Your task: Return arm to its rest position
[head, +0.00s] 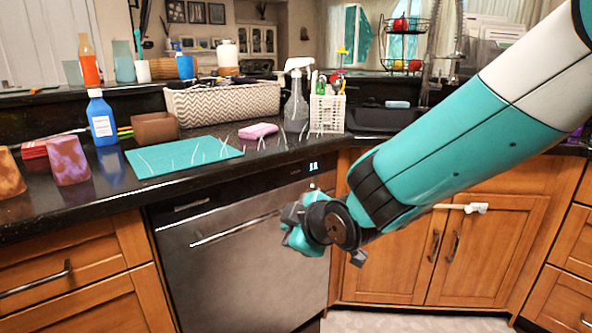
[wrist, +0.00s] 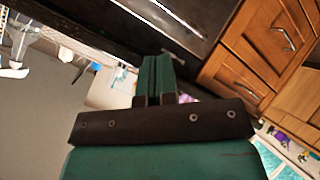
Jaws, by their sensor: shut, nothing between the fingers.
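My arm reaches in from the upper right of the head view, white and teal, and slants down to the left. Its end hangs in front of the dishwasher (head: 245,262) and the wooden cabinet doors, below the counter's front edge. In the head view the wrist hides most of the gripper, and the fingers do not show clearly. In the wrist view my gripper (wrist: 155,72) shows two green fingers lying together, with nothing held between them.
The dark counter (head: 270,160) carries a teal mat (head: 183,156), a pink sponge (head: 258,131), a blue bottle (head: 101,118), a patterned basket (head: 222,103), a spray bottle (head: 296,105) and a white utensil holder (head: 327,113). Open floor (head: 415,322) lies below.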

